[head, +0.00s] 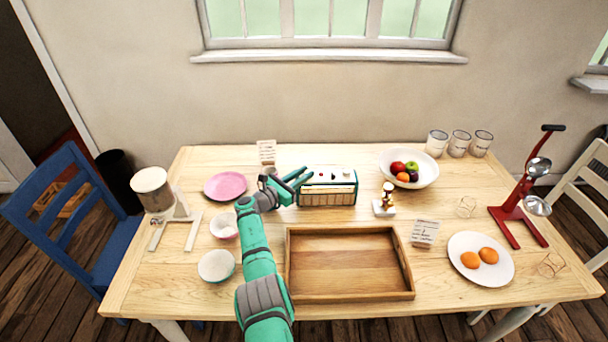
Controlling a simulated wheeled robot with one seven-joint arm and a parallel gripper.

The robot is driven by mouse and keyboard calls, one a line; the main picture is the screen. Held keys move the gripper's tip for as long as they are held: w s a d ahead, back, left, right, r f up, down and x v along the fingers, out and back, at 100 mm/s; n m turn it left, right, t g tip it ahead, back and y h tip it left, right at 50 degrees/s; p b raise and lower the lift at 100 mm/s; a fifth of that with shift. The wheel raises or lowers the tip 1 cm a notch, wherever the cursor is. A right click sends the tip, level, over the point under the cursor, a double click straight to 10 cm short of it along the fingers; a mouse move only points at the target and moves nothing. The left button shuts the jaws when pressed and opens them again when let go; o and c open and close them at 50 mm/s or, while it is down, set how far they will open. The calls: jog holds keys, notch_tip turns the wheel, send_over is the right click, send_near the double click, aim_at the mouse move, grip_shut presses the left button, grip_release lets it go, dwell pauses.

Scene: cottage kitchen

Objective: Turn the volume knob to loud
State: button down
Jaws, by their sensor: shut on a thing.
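A cream-and-green radio (327,198) stands near the back middle of the table, its front facing me. Small knobs or buttons show along its top. My green arm reaches up from the bottom, and my gripper (307,177) is at the radio's top left corner. Its fingers are shut on the volume knob there, which they mostly hide. The knob's pointer and any marks around it are too small to read.
A wooden tray (289,285) lies in front of the radio. A small figurine (386,200) stands to its right, with a fruit bowl (431,172) behind. A pink plate (225,186) and small bowls lie left of my arm. A card (267,151) stands behind my gripper.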

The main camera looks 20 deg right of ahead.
jog(key=shift+f, duration=0.2)
jog(key=c, duration=1.6)
grip_release()
jog(key=shift+r, duration=0.1)
jog(key=shift+v, duration=5.4)
jog(key=shift+o, duration=0.2)
